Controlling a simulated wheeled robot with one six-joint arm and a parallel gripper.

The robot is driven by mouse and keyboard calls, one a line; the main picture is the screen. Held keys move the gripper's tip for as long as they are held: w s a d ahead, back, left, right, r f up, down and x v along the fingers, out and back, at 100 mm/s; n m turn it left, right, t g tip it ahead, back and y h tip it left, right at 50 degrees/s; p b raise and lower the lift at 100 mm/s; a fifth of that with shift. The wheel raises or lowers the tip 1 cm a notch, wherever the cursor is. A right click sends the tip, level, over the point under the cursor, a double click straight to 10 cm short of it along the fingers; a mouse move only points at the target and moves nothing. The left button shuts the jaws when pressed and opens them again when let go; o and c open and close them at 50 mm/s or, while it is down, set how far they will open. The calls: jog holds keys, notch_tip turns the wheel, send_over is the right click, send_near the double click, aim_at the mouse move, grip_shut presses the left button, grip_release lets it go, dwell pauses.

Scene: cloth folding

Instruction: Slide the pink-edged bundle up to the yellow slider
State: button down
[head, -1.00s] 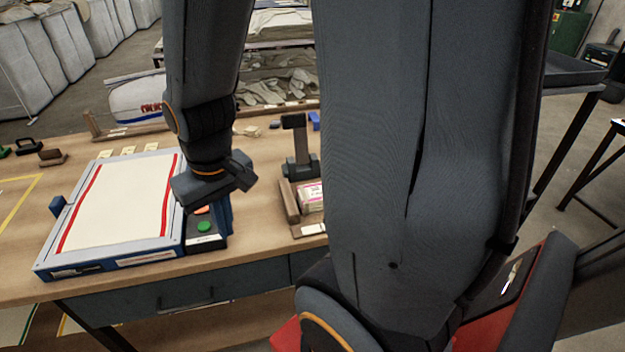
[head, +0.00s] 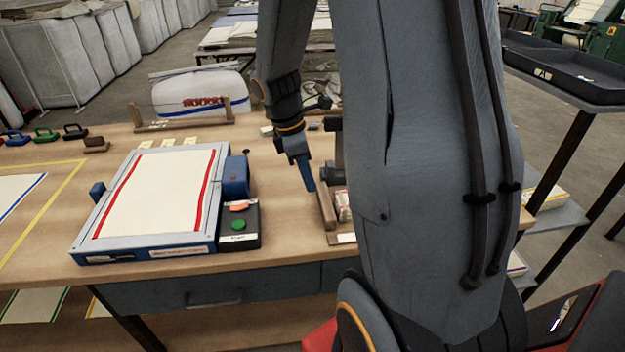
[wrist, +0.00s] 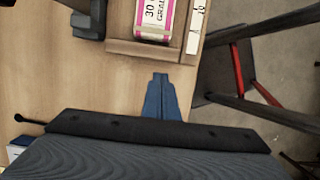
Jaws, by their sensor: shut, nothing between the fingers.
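The pink-edged bundle (head: 343,205) is partly hidden behind my arm in the head view. In the wrist view the bundle (wrist: 153,20) is a white pack with pink sides and printed text, lying in a wooden tray (wrist: 150,49) and cut by the top edge. My gripper (head: 310,187) has blue fingers, shut and empty, pointing down just left of the tray in the head view. In the wrist view the fingertips (wrist: 160,76) are apart from the tray's near wall, below the bundle. I cannot make out a yellow slider in either view.
A framed board with cream cloth and red stripes (head: 155,195) lies left of my gripper. A control box with green and orange buttons (head: 239,225) adjoins it. A dark stand (wrist: 89,22) is left of the tray in the wrist view. The table edge is close to the tray.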

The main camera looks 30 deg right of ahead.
aim_at(331, 210)
jog(key=x, duration=0.7)
jog(key=shift+s+p, duration=0.1)
jog(key=shift+p, duration=0.25)
jog(key=d, duration=0.1)
jog(key=s+d+p, duration=0.1)
jog(key=shift+s+d+f, duration=0.1)
jog(key=shift+s+d, duration=0.05)
jog(key=shift+d, duration=0.15)
jog(key=shift+s+d+f, duration=0.1)
jog(key=shift+s+d, duration=0.1)
jog(key=shift+d, duration=0.3)
jog(key=shift+p, duration=0.3)
